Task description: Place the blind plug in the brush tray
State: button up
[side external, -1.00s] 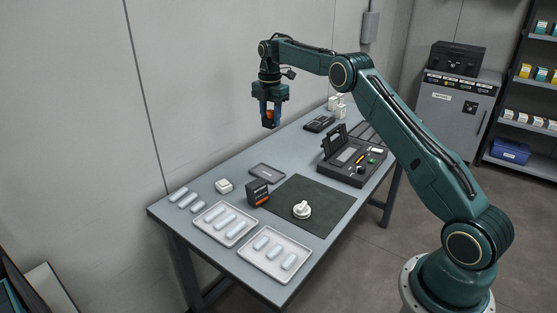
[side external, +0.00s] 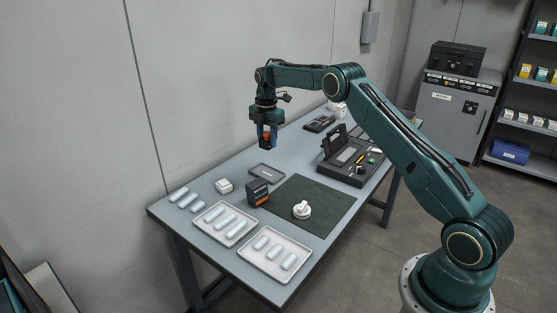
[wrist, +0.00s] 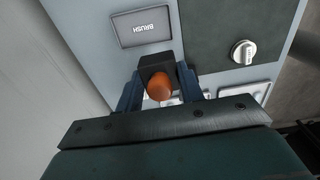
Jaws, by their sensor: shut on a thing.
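The brush tray (side external: 281,176) is a small dark rectangular tray lying on the table near the wall side. In the wrist view the tray (wrist: 124,39) carries the word BRUSH and lies just beyond the plug. The gripper holds the plug in the air above the table, apart from the tray.
The open splicer (side external: 350,158) stands behind the mat. Two pale trays with capsules lie at the front.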

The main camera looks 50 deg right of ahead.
send_over(268, 180)
jog(key=f, duration=0.8)
jog(key=shift+w+d+f, duration=0.1)
jog(key=shift+w+d, duration=0.2)
jog(key=shift+d, duration=0.1)
jog(key=shift+f, duration=2.1)
jog(key=shift+f, duration=0.15)
jog(key=o, duration=1)
notch_tip(268, 180, up, 12)
jog(key=shift+f, duration=0.1)
jog(key=shift+r, duration=0.25)
